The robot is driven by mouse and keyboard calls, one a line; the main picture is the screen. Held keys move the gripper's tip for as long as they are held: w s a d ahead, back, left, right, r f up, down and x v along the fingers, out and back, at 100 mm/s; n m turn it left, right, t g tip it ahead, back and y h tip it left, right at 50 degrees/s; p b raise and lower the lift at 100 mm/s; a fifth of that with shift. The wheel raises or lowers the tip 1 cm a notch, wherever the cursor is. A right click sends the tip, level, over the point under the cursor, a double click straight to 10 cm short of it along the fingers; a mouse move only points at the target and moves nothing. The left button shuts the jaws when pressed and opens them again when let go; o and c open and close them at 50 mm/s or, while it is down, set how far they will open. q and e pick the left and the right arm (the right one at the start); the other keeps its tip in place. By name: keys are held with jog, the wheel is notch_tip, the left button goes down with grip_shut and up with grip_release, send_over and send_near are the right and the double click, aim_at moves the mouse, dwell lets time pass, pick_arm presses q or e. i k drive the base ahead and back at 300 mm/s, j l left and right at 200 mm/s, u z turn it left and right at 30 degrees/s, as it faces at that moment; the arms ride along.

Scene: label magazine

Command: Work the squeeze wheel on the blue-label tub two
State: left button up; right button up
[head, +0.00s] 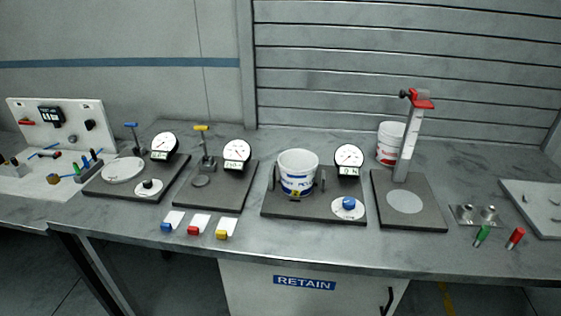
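The white tub with a blue label (297,165) stands upright on a dark base plate (283,211), between two dark upright jaws. A small yellow tag with what looks like a 2 is at its lower front. The squeeze wheel appears to be the blue knob (348,202) on a white disc at the plate's front right corner. A round dial gauge (348,156) stands behind the wheel, with a small readout that looks like 0 N. Neither of my grippers shows in the head view.
A tall grey stand with a red top (422,99) is to the right, with a red-label tub (388,155) behind it. Two more gauge stations are to the left. Small colored blocks (193,230) lie near the front edge. Green and red cylinders (515,238) are at right.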

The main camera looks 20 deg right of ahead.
aim_at(349, 202)
jog(key=z, duration=1.25)
